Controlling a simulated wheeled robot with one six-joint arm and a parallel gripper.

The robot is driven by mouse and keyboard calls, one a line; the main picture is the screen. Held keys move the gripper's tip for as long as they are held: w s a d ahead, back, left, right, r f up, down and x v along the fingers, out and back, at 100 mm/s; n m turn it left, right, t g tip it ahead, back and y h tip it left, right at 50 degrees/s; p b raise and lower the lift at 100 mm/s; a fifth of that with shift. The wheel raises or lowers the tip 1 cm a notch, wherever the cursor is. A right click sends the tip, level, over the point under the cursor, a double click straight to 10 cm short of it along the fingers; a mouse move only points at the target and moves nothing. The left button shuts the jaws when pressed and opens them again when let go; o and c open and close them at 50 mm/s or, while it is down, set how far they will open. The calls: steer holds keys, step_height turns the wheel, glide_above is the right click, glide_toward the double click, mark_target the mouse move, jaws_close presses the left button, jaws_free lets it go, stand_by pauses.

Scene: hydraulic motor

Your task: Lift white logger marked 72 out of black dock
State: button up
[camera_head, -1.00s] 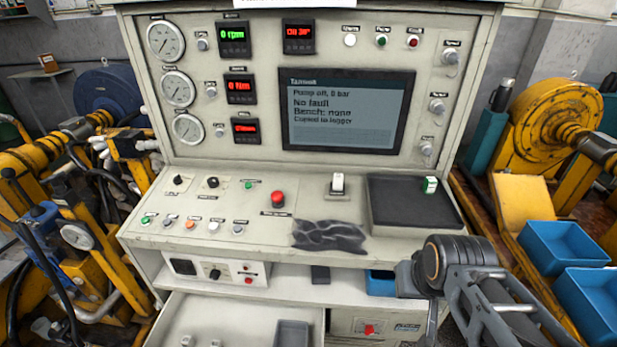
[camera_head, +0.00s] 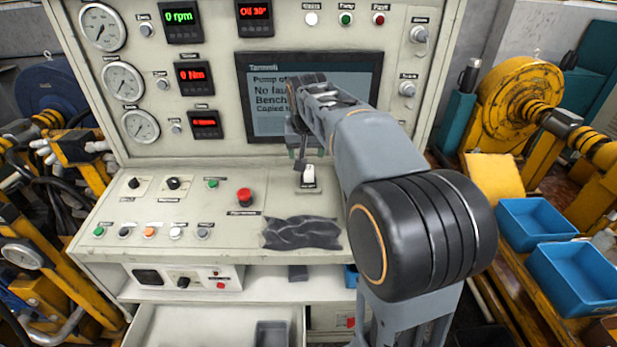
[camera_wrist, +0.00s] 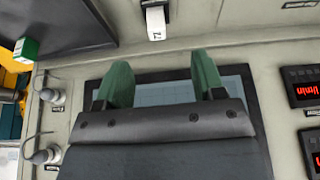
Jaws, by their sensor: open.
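The white logger (camera_head: 309,175) stands upright in its small dark dock (camera_head: 308,187) on the console shelf, below the screen. In the wrist view the logger (camera_wrist: 156,22) shows the number 72, upside down, at the top of the picture, with a bit of the dock (camera_wrist: 153,3) at the edge. My gripper (camera_head: 303,155) is in front of the screen, above the logger and apart from it. In the wrist view the green fingers of my gripper (camera_wrist: 162,75) are spread with nothing between them, and the logger lies beyond the gap.
A black tray (camera_wrist: 85,20) with a white-and-green block (camera_wrist: 25,48) lies beside the logger; my arm hides it in the head view. A red knob (camera_head: 244,196) and a dark crumpled cloth (camera_head: 302,233) are near. The screen (camera_head: 262,112) is close behind my gripper.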

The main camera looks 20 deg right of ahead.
mark_target(309, 168)
steer(key=w+f, duration=0.1)
steer(key=f, duration=0.1)
steer(key=w+d+f, duration=0.1)
steer(key=w+f, duration=0.1)
steer(key=w+d+f, duration=0.1)
steer(key=w+f, duration=0.1)
steer(key=shift+d+f, duration=0.25)
steer(key=shift+f, duration=0.05)
steer(key=shift+d+p+x, duration=0.15)
steer(key=shift+p+x, duration=0.3)
steer(key=shift+x, duration=1.15)
steer(key=shift+d+p+x, duration=0.1)
steer(key=shift+p+x, duration=0.3)
steer(key=shift+x, duration=1.25)
steer(key=shift+c, duration=0.2)
steer(key=shift+r, duration=0.1)
steer(key=c, duration=1)
steer(key=shift+c, duration=0.2)
